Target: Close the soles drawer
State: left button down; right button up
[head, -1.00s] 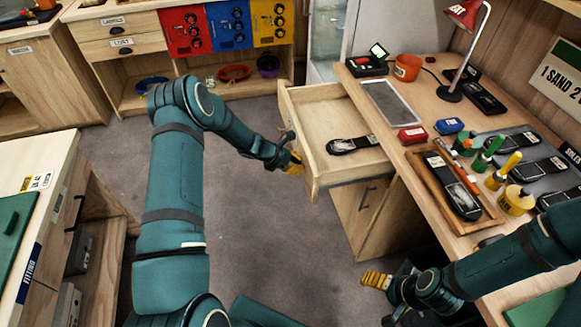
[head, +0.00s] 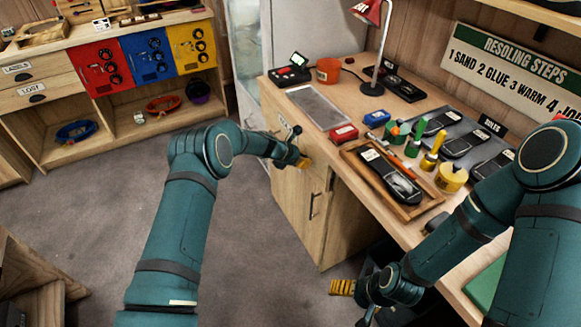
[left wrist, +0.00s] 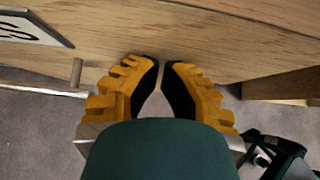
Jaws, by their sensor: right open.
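The soles drawer (head: 319,169) sits in the bench, its front looking flush below the bench top; most of it is behind my left arm. Its wooden front (left wrist: 215,40) fills the upper part of the left wrist view, with part of a label plate at the left. My left gripper (head: 303,161) is at the drawer front. Its yellow fingers (left wrist: 160,63) meet at the tips, shut on nothing; I cannot tell whether they touch the wood. My right gripper (head: 343,287) is open and low, near the bench's front side.
The workbench (head: 280,85) carries a wooden tray (head: 430,205) with a sole, bottles, a red lamp (head: 368,14) and red and blue boxes. A cabinet door with a handle (head: 312,206) is below the drawer. Grey floor to the left is free.

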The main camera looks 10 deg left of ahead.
pick_arm(q)
jog(key=shift+w+d, duration=0.7)
jog(key=shift+d, duration=0.2)
pick_arm(e)
jog(key=shift+w+d+f, duration=0.1)
jog(key=shift+w+f, duration=0.05)
jog(key=shift+f, duration=0.1)
pick_arm(q)
jog(key=s+a+f+p+v, duration=0.1)
jog(key=f+v, duration=0.1)
jog(key=v, duration=1.1)
jog(key=shift+a, duration=0.3)
pick_arm(e)
jog(key=shift+s+a+r, duration=0.2)
jog(key=shift+s+r, duration=0.65)
jog(key=shift+r, duration=0.1)
